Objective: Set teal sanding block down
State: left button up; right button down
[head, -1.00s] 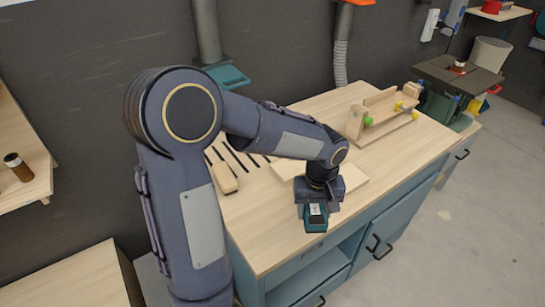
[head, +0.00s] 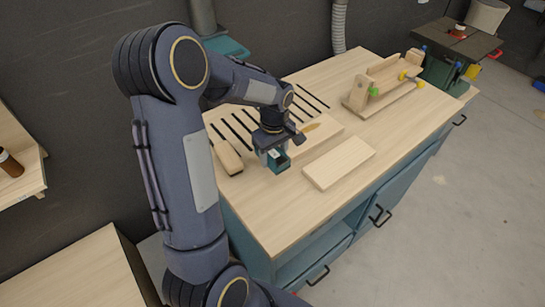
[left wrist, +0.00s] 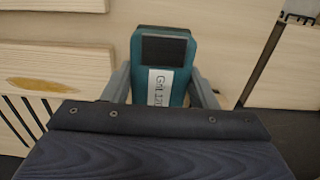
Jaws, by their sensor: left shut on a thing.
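The teal sanding block (left wrist: 165,60) has a dark pad and a white label reading Grit, the rest of which is partly unclear. It is between the fingers of my left gripper (left wrist: 160,88), which is shut on it. In the head view the block (head: 279,161) hangs under my left gripper (head: 272,148) over the workbench top (head: 275,210). I cannot tell whether it touches the bench. My right gripper is not in view.
A pale board (head: 338,163) lies right of the block, and another board with a brown mark (head: 311,128) lies behind. A wooden block (head: 228,157) lies to the left near dark slots. A wooden jig (head: 385,85) stands at the back right. The bench front is clear.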

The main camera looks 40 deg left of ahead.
aim_at(273, 161)
pick_arm(q)
jog(key=shift+w+a+f, duration=0.3)
jog(key=shift+a+f, duration=0.05)
jog(key=shift+f, duration=0.2)
jog(key=shift+w+a+f, duration=0.3)
jog(key=shift+a+f, duration=0.05)
jog(key=shift+f, duration=0.2)
jog(key=shift+w+f+p, duration=0.1)
jog(key=shift+f+p, duration=0.25)
jog(key=shift+f, duration=1.3)
jog(key=shift+f, duration=0.1)
jog(key=shift+f, duration=0.15)
jog(key=o, duration=0.9)
jog(key=shift+o, duration=0.2)
